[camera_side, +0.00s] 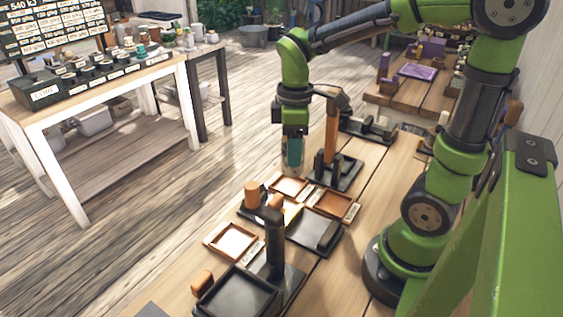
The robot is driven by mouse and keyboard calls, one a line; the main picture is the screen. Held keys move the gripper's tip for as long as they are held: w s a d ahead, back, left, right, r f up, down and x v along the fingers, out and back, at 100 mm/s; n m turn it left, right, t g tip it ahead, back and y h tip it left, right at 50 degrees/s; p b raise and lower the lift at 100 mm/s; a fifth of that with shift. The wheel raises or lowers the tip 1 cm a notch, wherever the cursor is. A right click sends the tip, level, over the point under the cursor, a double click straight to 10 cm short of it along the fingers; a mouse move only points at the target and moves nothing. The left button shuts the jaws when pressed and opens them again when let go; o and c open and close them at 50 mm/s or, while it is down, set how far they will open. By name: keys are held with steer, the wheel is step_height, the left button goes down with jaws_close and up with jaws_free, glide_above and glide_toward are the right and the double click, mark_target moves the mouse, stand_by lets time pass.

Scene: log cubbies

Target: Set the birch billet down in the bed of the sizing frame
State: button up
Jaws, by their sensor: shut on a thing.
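My gripper (292,165) points down above the far part of the bench, left of an upright orange-brown wooden post in a black stand (338,174). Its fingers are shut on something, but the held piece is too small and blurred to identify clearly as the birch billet. No other piece in view can be surely named as the billet. I cannot tell for sure which fixture is the sizing frame. A black tray with a raised rim (240,294) and a dark upright column (274,243) stand at the near end of the bench.
Shallow wooden trays (228,241) and a dark tray (312,231) crowd the bench below the gripper. An orange-brown cylinder (252,194) stands among them. Another small wooden piece (202,281) lies by the near black tray. A white-legged table (100,90) stands apart at left.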

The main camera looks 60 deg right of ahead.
steer(key=s+a+f+m, duration=0.2)
steer(key=s+f+m, duration=0.1)
steer(key=s+m, duration=0.3)
steer(key=shift+s+m, duration=0.2)
steer(key=shift+m, duration=0.1)
steer(key=shift+a+f, duration=0.1)
steer(key=shift+f, duration=0.1)
steer(key=shift+f, duration=4.05)
steer(key=o, duration=1.2)
steer(key=shift+c, duration=0.2)
